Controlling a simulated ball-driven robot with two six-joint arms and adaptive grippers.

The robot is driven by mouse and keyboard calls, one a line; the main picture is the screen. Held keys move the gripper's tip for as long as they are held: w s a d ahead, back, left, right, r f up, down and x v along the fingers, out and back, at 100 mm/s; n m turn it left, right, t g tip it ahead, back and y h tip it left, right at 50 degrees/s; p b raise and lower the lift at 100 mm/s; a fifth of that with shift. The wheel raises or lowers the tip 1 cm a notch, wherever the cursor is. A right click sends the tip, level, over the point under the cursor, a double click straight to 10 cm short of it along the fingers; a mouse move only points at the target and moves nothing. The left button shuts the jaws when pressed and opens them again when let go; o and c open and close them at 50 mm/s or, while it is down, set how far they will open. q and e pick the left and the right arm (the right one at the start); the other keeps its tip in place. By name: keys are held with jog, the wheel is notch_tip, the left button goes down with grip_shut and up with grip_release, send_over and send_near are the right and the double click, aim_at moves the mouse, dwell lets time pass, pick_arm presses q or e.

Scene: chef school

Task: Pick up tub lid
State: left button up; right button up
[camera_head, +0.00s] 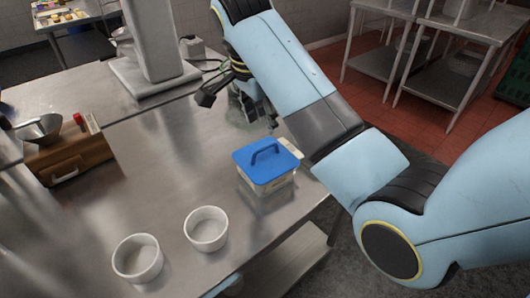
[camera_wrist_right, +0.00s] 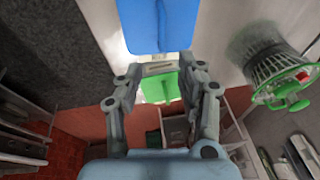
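The tub lid (camera_head: 266,160) is blue with a raised handle and sits on a pale, see-through tub (camera_head: 268,189) near the table's right edge. In the right wrist view the blue lid (camera_wrist_right: 158,18) shows at the top centre, beyond the fingertips. My right gripper (camera_head: 240,97) is behind the tub in the head view, above the table and apart from the lid, partly hidden by its own arm. In the right wrist view my right gripper (camera_wrist_right: 164,82) has its fingers spread, with nothing held between them. My left gripper is not in view.
Two white bowls (camera_head: 206,229) (camera_head: 137,258) stand at the table's front. A brown box with a metal bowl (camera_head: 70,160) is at left. In the right wrist view, a green thing (camera_wrist_right: 158,88) shows between the fingers and a round ribbed thing (camera_wrist_right: 275,68) at right. Metal shelves (camera_head: 440,60) stand behind.

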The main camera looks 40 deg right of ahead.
send_over(265, 146)
jog(key=shift+m, duration=0.4)
jog(key=f, duration=0.4)
jog(key=shift+s+a+p, duration=0.25)
jog(key=shift+s+p, duration=0.05)
jog(key=shift+s, duration=0.05)
jog(key=x, duration=0.2)
jog(key=p+x, duration=0.1)
jog(key=a+x, duration=0.1)
jog(key=x, duration=0.1)
jog(key=shift+d+f, duration=0.1)
jog(key=shift+f, duration=0.35)
grip_shut()
